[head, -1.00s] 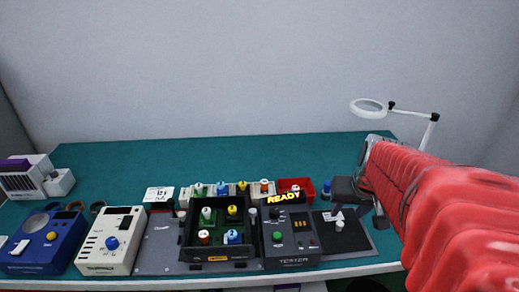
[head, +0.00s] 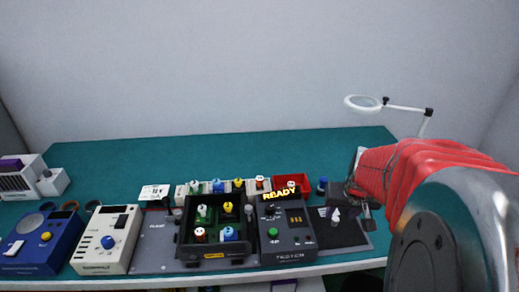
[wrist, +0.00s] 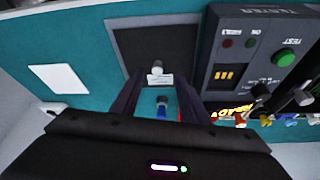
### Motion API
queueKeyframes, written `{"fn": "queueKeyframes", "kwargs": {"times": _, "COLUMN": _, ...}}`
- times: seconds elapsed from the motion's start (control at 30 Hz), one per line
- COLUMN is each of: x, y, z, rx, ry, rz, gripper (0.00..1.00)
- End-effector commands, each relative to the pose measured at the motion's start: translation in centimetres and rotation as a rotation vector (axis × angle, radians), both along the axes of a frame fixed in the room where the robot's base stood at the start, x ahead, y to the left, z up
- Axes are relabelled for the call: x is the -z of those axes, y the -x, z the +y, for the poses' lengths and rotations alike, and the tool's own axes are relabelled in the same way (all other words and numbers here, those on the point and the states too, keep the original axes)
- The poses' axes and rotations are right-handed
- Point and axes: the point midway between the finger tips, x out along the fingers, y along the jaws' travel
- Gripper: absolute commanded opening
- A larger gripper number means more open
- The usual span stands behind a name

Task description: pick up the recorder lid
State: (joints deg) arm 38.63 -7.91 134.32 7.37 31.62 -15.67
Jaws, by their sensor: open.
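A dark square plate (head: 350,235) lies flat at the right end of the row of devices, with a small pale knob (head: 336,216) standing on it. I take this to be the recorder lid, though no name can be read on it. In the wrist view the plate (wrist: 180,40) is ahead of the fingers, and the knob (wrist: 157,67) with a small white label shows between the fingertips. My gripper (head: 351,208) is open and empty, over the plate's far side. In the wrist view its two dark fingers (wrist: 158,82) stand apart on either side of the knob, without visible contact.
The tester (head: 287,241) stands close left of the plate, its sign reading READY. A red bin (head: 292,181) and a blue knob (head: 322,187) are behind. A black tray (head: 216,252) with coloured pieces lies further left. The back of the green table is clear.

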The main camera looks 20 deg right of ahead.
Motion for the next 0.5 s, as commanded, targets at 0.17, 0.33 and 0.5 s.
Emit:
{"fn": "queueKeyframes", "kwargs": {"times": 0.17, "x": 1.9, "y": -0.7, "z": -0.3, "rx": 0.0, "ry": -0.002, "rz": 0.002, "gripper": 0.41}}
{"fn": "queueKeyframes", "kwargs": {"times": 0.33, "x": 2.7, "y": -1.0, "z": -0.5, "rx": 0.0, "ry": -0.001, "rz": 0.0, "gripper": 0.41}}
{"fn": "queueKeyframes", "kwargs": {"times": 0.5, "x": 2.7, "y": -1.0, "z": -0.6, "rx": 0.0, "ry": 0.0, "rz": 0.0, "gripper": 0.41}}
